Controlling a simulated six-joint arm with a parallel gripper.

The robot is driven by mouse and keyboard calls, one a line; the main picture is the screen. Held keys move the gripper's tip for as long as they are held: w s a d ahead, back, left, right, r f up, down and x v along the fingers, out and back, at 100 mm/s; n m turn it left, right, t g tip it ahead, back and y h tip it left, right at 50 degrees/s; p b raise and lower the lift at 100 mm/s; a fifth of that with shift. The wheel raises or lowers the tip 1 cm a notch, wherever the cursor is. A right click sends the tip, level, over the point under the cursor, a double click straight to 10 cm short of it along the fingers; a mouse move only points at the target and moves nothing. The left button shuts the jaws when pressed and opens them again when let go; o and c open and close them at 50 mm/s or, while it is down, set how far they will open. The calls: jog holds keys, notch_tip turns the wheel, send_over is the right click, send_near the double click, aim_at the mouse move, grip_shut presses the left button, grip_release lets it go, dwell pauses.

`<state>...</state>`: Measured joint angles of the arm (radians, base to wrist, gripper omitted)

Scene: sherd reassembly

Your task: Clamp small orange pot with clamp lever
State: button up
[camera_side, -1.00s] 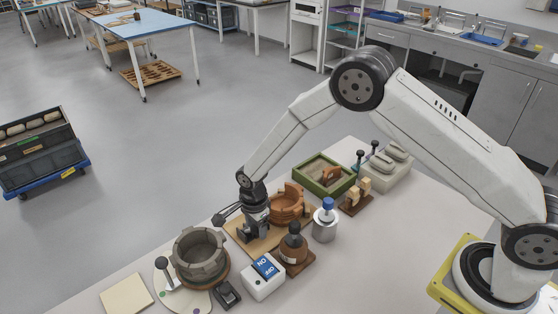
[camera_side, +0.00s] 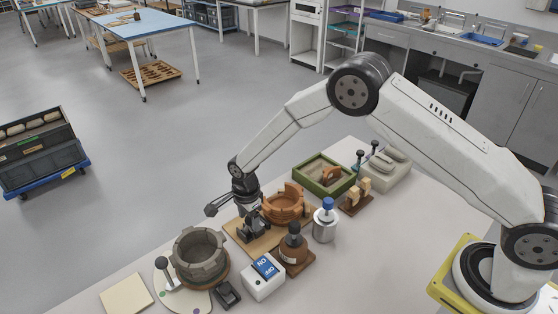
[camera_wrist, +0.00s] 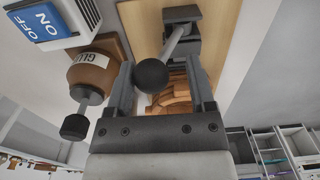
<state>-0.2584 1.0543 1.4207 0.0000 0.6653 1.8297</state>
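The small orange pot (camera_side: 284,205) stands on a wooden board, with a stepped, broken-looking rim. In the wrist view, part of the pot (camera_wrist: 178,104) shows behind the lever. A dark grey clamp (camera_side: 250,231) sits on the board at the pot's left. Its lever, a grey rod with a black ball knob (camera_wrist: 151,76), points toward the wrist camera. My gripper (camera_side: 247,213) is above the clamp beside the pot. Whether the clamp touches the pot is hidden.
The wooden board (camera_wrist: 146,25) lies under the clamp. Close by are a brown glue bottle (camera_side: 293,248), a white ON/OFF switch box (camera_side: 264,278), a blue-topped metal can (camera_side: 325,222) and a large grey pot (camera_side: 200,257). A green tray (camera_side: 324,177) stands behind.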

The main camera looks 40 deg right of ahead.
jog(key=shift+w+r, duration=0.15)
jog(key=shift+w, duration=1.1)
jog(key=shift+w+f, duration=0.45)
jog(key=shift+w, duration=0.65)
jog(key=shift+w+f, duration=0.4)
jog(key=shift+w, duration=0.7)
jog(key=shift+w+f, duration=0.45)
jog(key=shift+w, duration=0.65)
jog(key=shift+r, duration=2.75)
jog(key=shift+r, duration=0.1)
